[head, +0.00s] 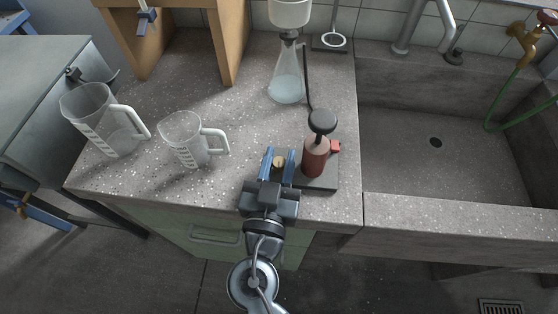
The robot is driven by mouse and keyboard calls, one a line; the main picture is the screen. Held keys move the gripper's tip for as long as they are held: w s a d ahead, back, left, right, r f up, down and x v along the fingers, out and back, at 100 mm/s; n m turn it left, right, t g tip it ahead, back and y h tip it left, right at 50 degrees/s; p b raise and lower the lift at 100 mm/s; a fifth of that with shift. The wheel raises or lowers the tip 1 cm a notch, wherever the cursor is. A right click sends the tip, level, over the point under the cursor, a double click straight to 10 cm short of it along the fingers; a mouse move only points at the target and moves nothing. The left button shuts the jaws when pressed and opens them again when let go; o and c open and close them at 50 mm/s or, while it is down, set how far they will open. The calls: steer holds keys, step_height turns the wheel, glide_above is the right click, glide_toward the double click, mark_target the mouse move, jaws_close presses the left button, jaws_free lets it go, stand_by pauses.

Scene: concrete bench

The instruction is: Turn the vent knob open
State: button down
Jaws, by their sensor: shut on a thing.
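The vent knob (280,161), a small tan or brass-coloured round piece, shows between the blue fingers of my gripper (279,157). My gripper is shut on it, just left of the pump. The pump has a red cylinder body (315,160) and a black round-topped handle (322,122). It stands upright on a dark base plate (322,183) near the bench's front edge. A small red part (335,146) sticks out at the pump's right. My gripper hides the knob's mounting, and I cannot tell how far it is turned.
A conical flask (286,82) with a white funnel (290,12) stands behind, with a dark hose (306,80) running towards the pump. Two clear jugs, a large one (97,122) and a smaller one (187,142), stand left. A sink (440,165) lies right.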

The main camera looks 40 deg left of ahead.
steer(key=shift+w+d+n+g+y, duration=0.1)
steer(key=shift+n+g+y, duration=0.6)
steer(key=shift+y, duration=0.4)
steer(key=shift+r+n+g+y, duration=0.15)
steer(key=shift+n+g+y, duration=0.35)
steer(key=shift+n+y, duration=0.2)
steer(key=shift+n+g+y+p, duration=0.3)
steer(key=shift+y+p, duration=0.1)
steer(key=shift+p, duration=0.35)
steer(key=shift+n+g+y+p, duration=0.3)
steer(key=shift+g+p, duration=0.1)
steer(key=shift+p, duration=0.05)
steer(key=shift+n+g+y+p, duration=0.4)
steer(key=shift+g+p, duration=0.1)
steer(key=shift+p, duration=0.75)
steer(key=c, duration=1)
jaws_free()
